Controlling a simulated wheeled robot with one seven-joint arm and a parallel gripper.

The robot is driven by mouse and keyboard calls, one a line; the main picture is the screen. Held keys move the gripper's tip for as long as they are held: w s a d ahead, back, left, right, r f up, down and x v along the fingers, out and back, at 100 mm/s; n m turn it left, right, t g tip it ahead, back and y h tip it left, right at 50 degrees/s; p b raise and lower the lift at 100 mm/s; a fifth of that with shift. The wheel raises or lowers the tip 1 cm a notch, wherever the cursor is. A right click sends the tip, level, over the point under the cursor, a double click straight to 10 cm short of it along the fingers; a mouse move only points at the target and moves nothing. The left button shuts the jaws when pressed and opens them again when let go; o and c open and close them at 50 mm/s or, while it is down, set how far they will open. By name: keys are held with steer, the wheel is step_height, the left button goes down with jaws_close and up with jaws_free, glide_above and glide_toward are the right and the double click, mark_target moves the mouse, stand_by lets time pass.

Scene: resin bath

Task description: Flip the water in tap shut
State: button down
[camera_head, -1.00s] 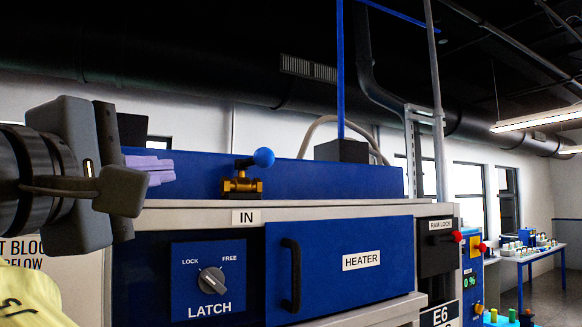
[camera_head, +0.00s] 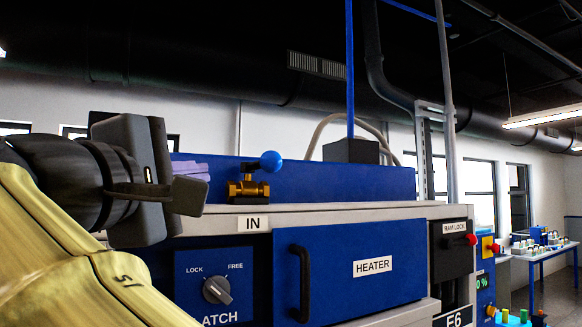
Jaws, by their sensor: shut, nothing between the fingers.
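The water in tap is a brass valve (camera_head: 248,188) on top of the machine, above the IN label (camera_head: 253,223).
A blue panel (camera_head: 330,181) runs behind the tap. Purple gloves or cloth (camera_head: 192,170) lie left of it, partly behind my gripper. Below are the LATCH knob (camera_head: 217,290), the HEATER door (camera_head: 345,262) with a black handle, and the RAM LOCK (camera_head: 455,241). The space above the tap is clear.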

steer(key=p, duration=0.2)
glide_toward(255, 167)
steer(key=w+a, duration=0.2)
steer(key=w, duration=0.1)
steer(key=w+d, duration=0.1)
steer(key=d+r+p, duration=0.1)
steer(key=shift+w+d, duration=0.35)
steer(key=shift+w, duration=0.05)
steer(key=shift+w+d, duration=0.15)
steer(key=shift+d, duration=0.3)
steer(key=shift+w+a+f, duration=0.1)
steer(key=shift+a+f, duration=0.05)
steer(key=shift+y, duration=0.3)
